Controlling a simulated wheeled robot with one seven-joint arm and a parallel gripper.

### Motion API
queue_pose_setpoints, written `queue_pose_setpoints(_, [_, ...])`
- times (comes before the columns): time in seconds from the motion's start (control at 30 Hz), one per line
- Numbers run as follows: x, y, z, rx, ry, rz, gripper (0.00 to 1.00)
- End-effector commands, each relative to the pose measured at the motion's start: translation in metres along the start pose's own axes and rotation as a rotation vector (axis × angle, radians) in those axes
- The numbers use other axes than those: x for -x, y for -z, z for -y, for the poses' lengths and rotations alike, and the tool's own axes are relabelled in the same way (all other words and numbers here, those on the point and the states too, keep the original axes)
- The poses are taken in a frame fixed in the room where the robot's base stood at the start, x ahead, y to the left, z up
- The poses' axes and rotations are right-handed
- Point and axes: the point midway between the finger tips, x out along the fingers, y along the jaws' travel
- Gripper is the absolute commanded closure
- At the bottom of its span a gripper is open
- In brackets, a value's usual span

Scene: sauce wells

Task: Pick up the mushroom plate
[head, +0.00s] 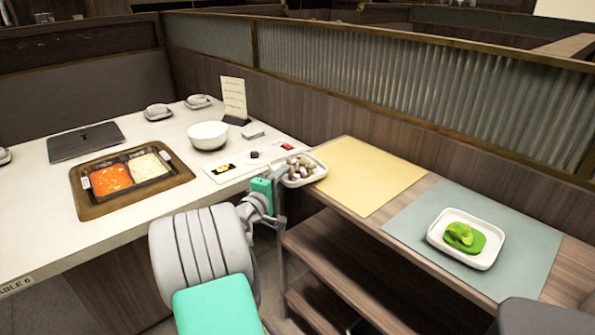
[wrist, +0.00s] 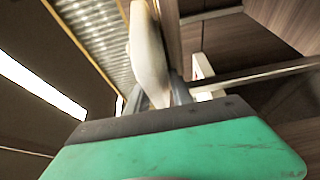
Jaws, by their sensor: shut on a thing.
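The mushroom plate (head: 312,179) is a small white dish with several brown and pale mushrooms (head: 300,166) on it. In the head view it is level, beside the near left corner of the yellow mat. My gripper (head: 279,184) is shut on the plate's near left edge. In the wrist view the white plate (wrist: 148,55) shows edge-on between the fingers of my gripper (wrist: 158,98). I cannot tell how far the plate is above the wooden shelf.
The yellow mat (head: 360,178) is bare. A plate of green vegetables (head: 480,262) sits on the blue-grey mat (head: 525,245). On the white table (head: 130,215) are a two-well sauce pot (head: 128,174), a white bowl (head: 207,135) and a menu stand (head: 234,98). A partition (head: 400,85) runs behind.

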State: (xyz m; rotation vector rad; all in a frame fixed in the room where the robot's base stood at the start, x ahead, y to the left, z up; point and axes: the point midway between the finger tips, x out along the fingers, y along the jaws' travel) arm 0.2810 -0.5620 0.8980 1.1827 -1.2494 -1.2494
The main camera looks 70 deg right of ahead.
Motion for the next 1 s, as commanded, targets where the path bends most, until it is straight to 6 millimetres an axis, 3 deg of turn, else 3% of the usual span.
queue_pose_setpoints(0.2, [0.0, 0.0, 0.0, 0.0, 0.0, 0.0, 1.0])
queue_pose_setpoints(0.83, [0.0, 0.0, -0.002, -0.001, -0.002, 0.0, 1.0])
queue_pose_setpoints(1.0, [0.0, 0.0, -0.013, -0.003, -0.004, 0.0, 1.0])
